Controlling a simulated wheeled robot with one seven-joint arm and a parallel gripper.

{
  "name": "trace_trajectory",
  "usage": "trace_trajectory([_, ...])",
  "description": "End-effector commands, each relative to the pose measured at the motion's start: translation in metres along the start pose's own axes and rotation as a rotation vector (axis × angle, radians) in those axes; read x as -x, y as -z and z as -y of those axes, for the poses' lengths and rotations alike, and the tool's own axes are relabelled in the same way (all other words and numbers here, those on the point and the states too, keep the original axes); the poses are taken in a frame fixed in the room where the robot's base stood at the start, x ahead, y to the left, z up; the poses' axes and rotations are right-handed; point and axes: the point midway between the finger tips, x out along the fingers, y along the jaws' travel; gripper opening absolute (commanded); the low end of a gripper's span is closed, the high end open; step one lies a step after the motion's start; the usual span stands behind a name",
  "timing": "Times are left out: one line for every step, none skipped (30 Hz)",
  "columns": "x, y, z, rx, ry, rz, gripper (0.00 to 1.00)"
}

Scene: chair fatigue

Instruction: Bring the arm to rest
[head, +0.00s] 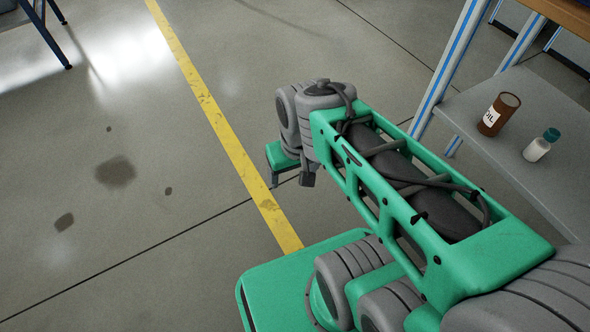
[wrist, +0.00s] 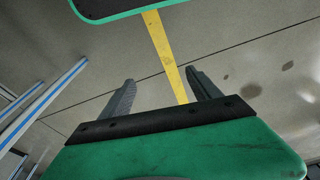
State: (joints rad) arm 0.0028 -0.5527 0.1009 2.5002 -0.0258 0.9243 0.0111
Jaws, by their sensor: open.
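My arm (head: 400,185) is green and grey and reaches out over the floor in the head view. It is bent, with its wrist end above the yellow line. My gripper (head: 290,165) hangs at the far end of the arm, partly hidden by the wrist. In the wrist view my gripper (wrist: 163,92) shows two dark fingers spread apart with only floor between them. It is open and holds nothing.
A grey shelf (head: 490,105) stands at the right, with a brown can marked OIL (head: 498,114) and a white bottle with a teal cap (head: 541,146) on it. A yellow line (head: 220,120) crosses the floor. The floor at the left is clear, with dark stains (head: 115,172).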

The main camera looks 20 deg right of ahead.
Motion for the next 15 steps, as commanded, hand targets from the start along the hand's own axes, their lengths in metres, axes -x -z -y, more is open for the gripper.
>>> trace_trajectory([0.000,0.000,-0.001,-0.003,-0.001,0.000,0.72])
trace_trajectory([0.000,0.000,-0.001,-0.004,-0.001,0.000,0.72])
trace_trajectory([0.000,0.001,-0.001,-0.005,-0.001,-0.001,0.72])
trace_trajectory([0.000,0.001,-0.001,-0.005,-0.002,-0.001,0.72])
trace_trajectory([0.002,0.001,-0.001,-0.006,-0.002,-0.001,0.72])
trace_trajectory([0.006,0.002,-0.001,-0.007,-0.002,-0.003,0.72])
trace_trajectory([0.011,0.004,-0.001,-0.008,-0.002,-0.004,0.72])
trace_trajectory([0.018,0.005,-0.001,-0.008,-0.002,-0.006,0.72])
trace_trajectory([0.030,0.008,-0.001,-0.009,-0.003,-0.010,0.72])
trace_trajectory([0.041,0.011,-0.001,-0.010,-0.003,-0.013,0.72])
trace_trajectory([0.053,0.015,-0.001,-0.011,-0.003,-0.018,0.72])
trace_trajectory([0.073,0.020,0.000,-0.012,-0.004,-0.024,0.72])
trace_trajectory([0.088,0.024,0.000,-0.013,-0.004,-0.030,0.72])
trace_trajectory([0.105,0.028,0.000,-0.014,-0.004,-0.036,0.72])
trace_trajectory([0.127,0.034,0.001,-0.015,-0.004,-0.044,0.72])
